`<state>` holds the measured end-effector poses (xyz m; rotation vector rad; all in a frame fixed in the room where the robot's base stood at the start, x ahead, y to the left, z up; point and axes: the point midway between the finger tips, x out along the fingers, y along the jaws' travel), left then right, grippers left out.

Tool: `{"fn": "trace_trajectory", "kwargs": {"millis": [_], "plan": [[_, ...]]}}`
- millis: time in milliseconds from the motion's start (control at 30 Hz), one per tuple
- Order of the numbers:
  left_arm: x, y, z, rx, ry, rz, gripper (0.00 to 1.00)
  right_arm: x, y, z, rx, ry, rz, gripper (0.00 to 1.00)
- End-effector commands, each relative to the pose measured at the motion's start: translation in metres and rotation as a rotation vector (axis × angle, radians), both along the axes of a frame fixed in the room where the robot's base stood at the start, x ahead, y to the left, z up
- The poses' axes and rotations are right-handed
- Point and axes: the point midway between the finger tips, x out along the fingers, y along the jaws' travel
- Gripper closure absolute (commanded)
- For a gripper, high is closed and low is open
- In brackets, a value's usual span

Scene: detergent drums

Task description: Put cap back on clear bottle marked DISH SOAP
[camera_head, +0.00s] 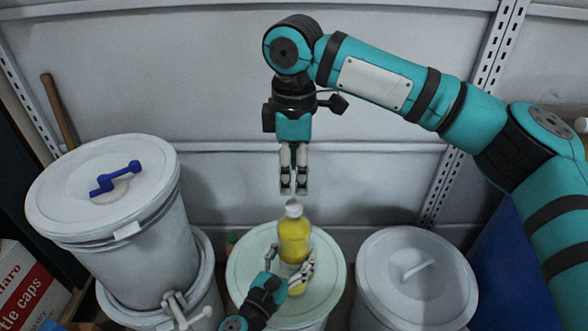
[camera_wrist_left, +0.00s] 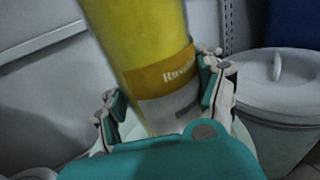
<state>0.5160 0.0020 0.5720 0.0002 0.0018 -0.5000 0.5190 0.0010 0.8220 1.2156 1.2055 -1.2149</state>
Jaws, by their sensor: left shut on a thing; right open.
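A bottle (camera_head: 294,240) filled with yellow liquid stands roughly upright over the middle drum's pale lid. I cannot tell if its base touches the lid. Its top (camera_head: 294,208) is white; I cannot tell whether this is a cap or a bare neck. My left gripper (camera_head: 291,268) is shut around the bottle's lower part. In the left wrist view the bottle (camera_wrist_left: 140,45) looks tilted, and its label (camera_wrist_left: 165,72) is partly readable as "Ruv…"; no DISH SOAP wording shows. My right gripper (camera_head: 293,187) points down just above the bottle's top, open, with its fingers close together and nothing visible between them.
The middle drum's lid (camera_head: 250,265) is mostly bare around the bottle. A lidded drum with a blue handle (camera_head: 117,178) stands stacked at left. Another lidded drum (camera_head: 415,270) stands at right. A box (camera_head: 25,285) is at the lower left. A wall is close behind.

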Motion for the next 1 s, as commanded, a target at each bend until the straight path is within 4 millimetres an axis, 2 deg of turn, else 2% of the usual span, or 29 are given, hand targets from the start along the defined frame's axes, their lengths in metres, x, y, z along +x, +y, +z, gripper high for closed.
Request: {"fn": "trace_trajectory", "kwargs": {"millis": [367, 467, 800, 1000], "plan": [[0.000, 0.000, 0.000, 0.000, 0.000, 0.001, 1.00, 0.000, 0.000, -0.002, -0.001, 0.001, 0.010, 0.49], [0.000, 0.000, 0.000, 0.000, 0.000, 0.001, 1.00, 0.000, -0.001, -0.011, -0.002, 0.003, 0.008, 0.49], [0.000, 0.000, 0.000, 0.000, 0.000, 0.001, 1.00, 0.000, -0.001, -0.062, -0.001, 0.001, 0.007, 0.49], [0.000, 0.000, 0.000, 0.000, 0.000, 0.001, 1.00, 0.000, -0.001, -0.078, -0.001, 0.002, 0.007, 0.49]]}}
